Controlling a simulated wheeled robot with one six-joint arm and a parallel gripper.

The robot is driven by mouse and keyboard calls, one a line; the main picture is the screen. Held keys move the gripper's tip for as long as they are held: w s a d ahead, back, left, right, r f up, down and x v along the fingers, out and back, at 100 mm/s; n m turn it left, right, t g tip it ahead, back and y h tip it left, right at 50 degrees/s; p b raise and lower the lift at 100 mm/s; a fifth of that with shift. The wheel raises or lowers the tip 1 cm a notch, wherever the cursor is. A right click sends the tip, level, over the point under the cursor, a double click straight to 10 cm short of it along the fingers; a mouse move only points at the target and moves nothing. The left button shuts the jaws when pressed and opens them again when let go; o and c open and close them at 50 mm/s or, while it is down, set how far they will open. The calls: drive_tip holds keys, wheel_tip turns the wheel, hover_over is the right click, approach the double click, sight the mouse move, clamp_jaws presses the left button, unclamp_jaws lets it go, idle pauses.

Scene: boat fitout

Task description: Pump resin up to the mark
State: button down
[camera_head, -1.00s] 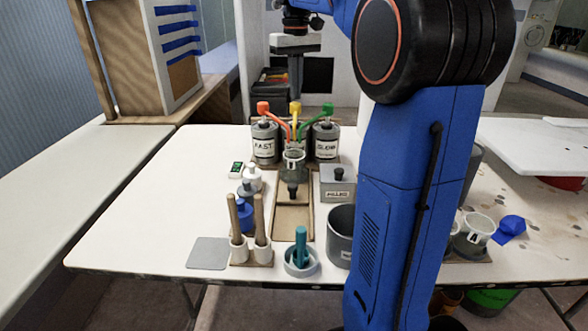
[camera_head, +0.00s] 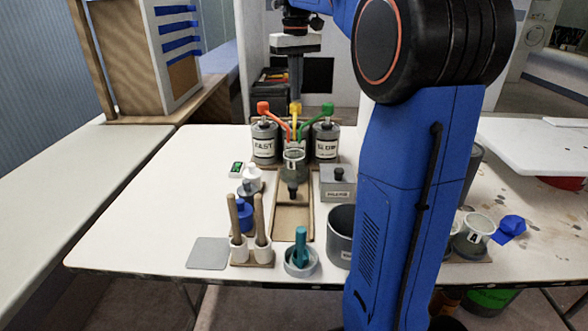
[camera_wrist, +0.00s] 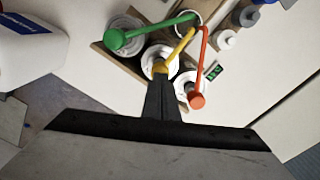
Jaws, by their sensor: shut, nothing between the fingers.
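My gripper (camera_head: 296,88) points down with its fingers closed, right above the yellow pump head (camera_head: 295,107) at the back of the table. In the wrist view the closed fingertips (camera_wrist: 160,85) overlap the yellow pump (camera_wrist: 161,67); I cannot tell whether they touch it. A red-orange pump (camera_head: 263,107) tops the can marked FAST (camera_head: 265,145). A green pump (camera_head: 327,107) tops the can marked SLOW (camera_head: 326,143). The cup's fill level and mark are too small to read. The yellow pump's container is mostly hidden.
A grey box with a black knob (camera_head: 338,183) stands right of the cup, and a small green display (camera_head: 236,169) left. In front are sticks in white holders (camera_head: 239,250), a teal tool in a grey dish (camera_head: 301,268) and a grey bucket (camera_head: 341,245). The left table is clear.

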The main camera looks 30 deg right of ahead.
sight(296, 103)
drive_tip(key=shift+f, duration=0.2)
drive_tip(key=shift+f, duration=0.35)
drive_tip(key=shift+f, duration=1.25)
drive_tip(key=shift+r, duration=1.8)
